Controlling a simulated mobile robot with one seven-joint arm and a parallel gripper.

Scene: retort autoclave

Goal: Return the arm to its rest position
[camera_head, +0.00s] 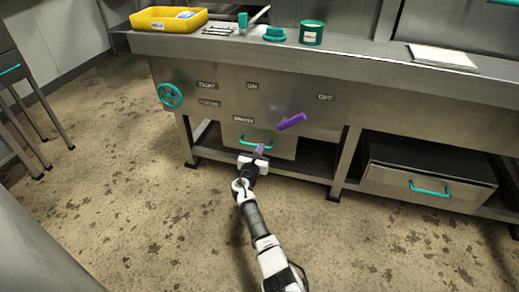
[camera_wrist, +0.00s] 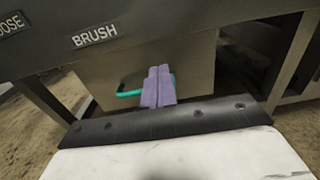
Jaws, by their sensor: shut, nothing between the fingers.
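My arm reaches from the bottom of the head view up to the front of the steel bench. My gripper (camera_head: 260,150) is in front of the drawer (camera_head: 284,146) under the BRUSH label. In the wrist view my gripper (camera_wrist: 159,80) shows its two purple fingers pressed together with nothing between them. The fingers overlap the teal drawer handle (camera_wrist: 130,94) in the picture; whether they touch it I cannot tell. The drawer looks shut or nearly so.
A purple lever (camera_head: 291,122) and a teal handwheel (camera_head: 171,95) stick out from the bench panel. A second drawer (camera_head: 428,184) is at the right. A yellow tray (camera_head: 150,26), a teal can (camera_head: 311,33) and a white board (camera_head: 442,57) lie on the bench. The floor is clear.

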